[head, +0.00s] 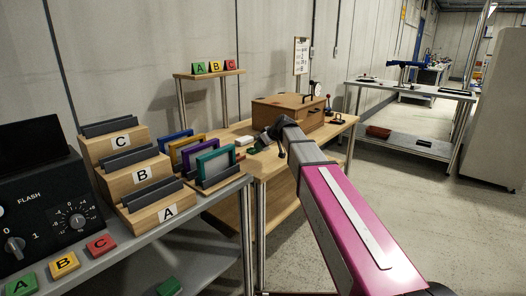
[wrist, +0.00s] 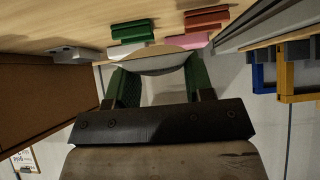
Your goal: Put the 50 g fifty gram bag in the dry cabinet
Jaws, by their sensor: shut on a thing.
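My gripper (wrist: 156,66) shows in the wrist view with its green fingers shut on a pale, rounded thing (wrist: 152,64). Its lower edge curves between the fingertips. No label can be read on it, so I cannot tell whether it is the fifty gram bag. In the head view the dark end of my arm is over the wooden bench (head: 242,128), left of a wooden box (head: 282,110), and the fingers are mostly hidden. A tall beige cabinet (head: 497,110) stands at the far right. I cannot tell whether it is the dry cabinet.
Lettered wooden racks (head: 142,178) and a black flash unit (head: 45,205) stand on the left bench. Coloured frames (head: 200,152) stand at its right end. Green (wrist: 132,31) and red blocks (wrist: 207,18) lie near my gripper. A metal shelf table (head: 410,90) stands behind; the floor between is clear.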

